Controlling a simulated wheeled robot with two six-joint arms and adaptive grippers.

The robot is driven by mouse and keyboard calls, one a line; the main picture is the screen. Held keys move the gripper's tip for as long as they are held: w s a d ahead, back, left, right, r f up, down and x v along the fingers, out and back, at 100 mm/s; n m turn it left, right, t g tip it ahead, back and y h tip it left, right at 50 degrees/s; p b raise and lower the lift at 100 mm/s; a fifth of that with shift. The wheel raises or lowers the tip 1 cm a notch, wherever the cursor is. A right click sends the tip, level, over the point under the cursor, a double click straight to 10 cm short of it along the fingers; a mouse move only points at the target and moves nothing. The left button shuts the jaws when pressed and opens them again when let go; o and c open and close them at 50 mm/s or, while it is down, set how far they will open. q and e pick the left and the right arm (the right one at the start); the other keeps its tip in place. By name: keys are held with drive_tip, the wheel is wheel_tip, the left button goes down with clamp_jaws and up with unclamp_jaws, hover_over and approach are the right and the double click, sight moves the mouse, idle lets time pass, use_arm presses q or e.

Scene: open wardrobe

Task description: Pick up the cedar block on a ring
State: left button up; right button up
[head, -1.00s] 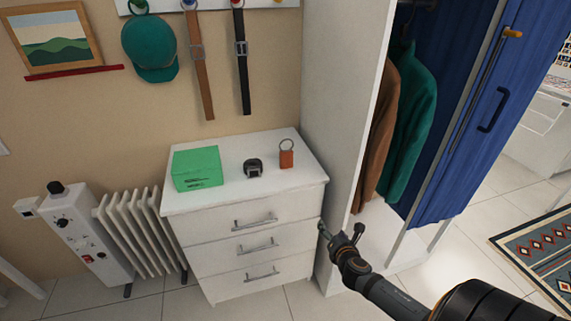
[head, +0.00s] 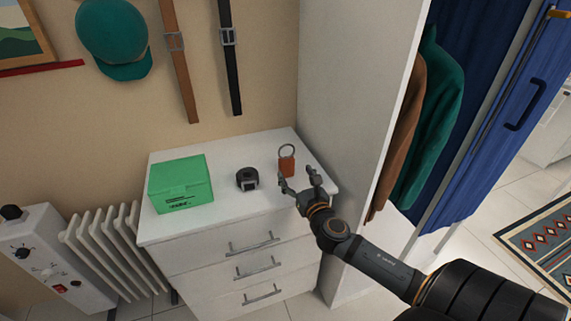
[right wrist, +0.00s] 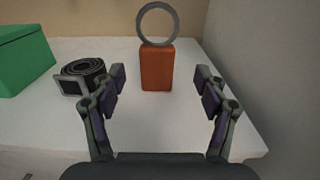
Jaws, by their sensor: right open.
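The cedar block (head: 286,168) is a small orange-brown block standing upright on the white dresser top, with a grey metal ring (head: 287,151) upright on top of it. In the right wrist view the block (right wrist: 157,70) stands centred beyond the fingertips, and its ring (right wrist: 158,24) shows whole. My right gripper (head: 299,178) is open and empty, just in front of the block at the dresser's front right. In the right wrist view the open fingers (right wrist: 160,80) lie to either side of the block's line, with no visible contact. My left gripper is not in view.
The white dresser (head: 210,229) also holds a green box (head: 180,183) and a coiled black belt (head: 247,179), left of the block. The wardrobe's white side panel (head: 350,90) rises close on the right. A radiator (head: 110,250) stands at left.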

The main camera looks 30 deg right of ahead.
sight(288, 164)
drive_tip(key=x, duration=0.2)
drive_tip(key=shift+w+f, duration=0.15)
drive_tip(key=shift+w, duration=0.2)
drive_tip(key=shift+w+d, duration=0.15)
drive_tip(key=shift+w, duration=0.6)
drive_tip(key=x, duration=0.3)
drive_tip(key=shift+f, duration=0.1)
drive_tip(key=shift+w, duration=0.4)
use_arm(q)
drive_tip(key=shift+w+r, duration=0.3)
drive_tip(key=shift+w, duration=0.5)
use_arm(e)
drive_tip(key=shift+c, duration=0.4)
drive_tip(key=c, duration=1.2)
use_arm(q)
drive_tip(key=shift+p, duration=0.3)
